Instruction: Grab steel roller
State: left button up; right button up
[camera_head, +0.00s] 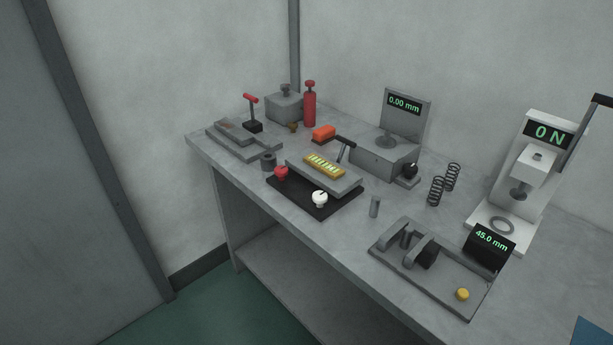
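A small plain grey metal cylinder (375,206), which looks like the steel roller, stands upright near the table's front edge. It is between the black base plate on its left and the grey fixture on its right. A darker, short cylinder (268,161) with an opening in its top stands farther left. Neither of my grippers is in view.
The grey bench (330,215) holds a black base plate (325,212) with red and white knobs, a grey fixture (448,284) with a 45.0 mm display, two springs (436,191), a 0.00 mm gauge (405,115) and a white press (528,170). Bench around the grey cylinder is clear.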

aim_at(268, 160)
jog(key=i+j+z, duration=0.15)
jog(key=j, duration=0.2)
jog(key=i+j+z, duration=0.3)
jog(key=j, duration=0.4)
jog(key=i+j+z, duration=0.15)
jog(key=j, duration=0.25)
jog(key=i+j+z, duration=0.15)
jog(key=j, duration=0.25)
jog(key=i, duration=0.05)
